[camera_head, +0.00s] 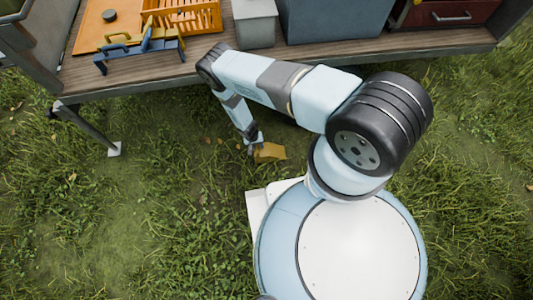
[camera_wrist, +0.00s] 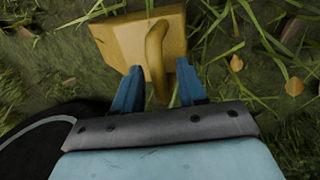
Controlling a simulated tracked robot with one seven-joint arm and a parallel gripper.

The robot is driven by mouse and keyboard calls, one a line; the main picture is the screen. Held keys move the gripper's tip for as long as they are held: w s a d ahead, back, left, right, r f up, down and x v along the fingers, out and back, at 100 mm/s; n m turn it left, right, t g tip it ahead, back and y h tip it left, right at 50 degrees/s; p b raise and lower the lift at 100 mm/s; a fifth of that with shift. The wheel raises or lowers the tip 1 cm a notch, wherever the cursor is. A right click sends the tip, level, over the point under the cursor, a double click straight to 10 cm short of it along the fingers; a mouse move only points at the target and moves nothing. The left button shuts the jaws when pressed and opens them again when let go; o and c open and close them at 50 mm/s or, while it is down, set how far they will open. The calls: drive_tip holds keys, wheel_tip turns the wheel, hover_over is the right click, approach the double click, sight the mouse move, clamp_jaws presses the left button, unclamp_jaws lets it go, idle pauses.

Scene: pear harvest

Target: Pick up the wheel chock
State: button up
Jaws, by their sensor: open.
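The wheel chock (camera_head: 270,152) is a yellow-orange block lying on the grass below the wooden deck, beside my base. In the wrist view the chock (camera_wrist: 133,43) is at the top centre, with a curved handle (camera_wrist: 156,50) standing up from it. My gripper (camera_head: 252,144) is low over the ground at the chock's left end in the head view. In the wrist view my gripper (camera_wrist: 160,75) is open, its two blue fingers on either side of the handle's lower end. I cannot tell whether either finger touches the handle or block.
The wooden deck (camera_head: 190,75) with a support leg (camera_head: 90,128) stands ahead. On it are an orange crate (camera_head: 185,14), a blue-handled tool (camera_head: 140,52), a grey bin (camera_head: 255,22) and a red drawer unit (camera_head: 450,14). Open grass (camera_head: 90,220) lies to the left.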

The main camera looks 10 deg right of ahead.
drive_tip(key=shift+f, duration=0.1)
clamp_jaws()
idle(0.3)
idle(1.1)
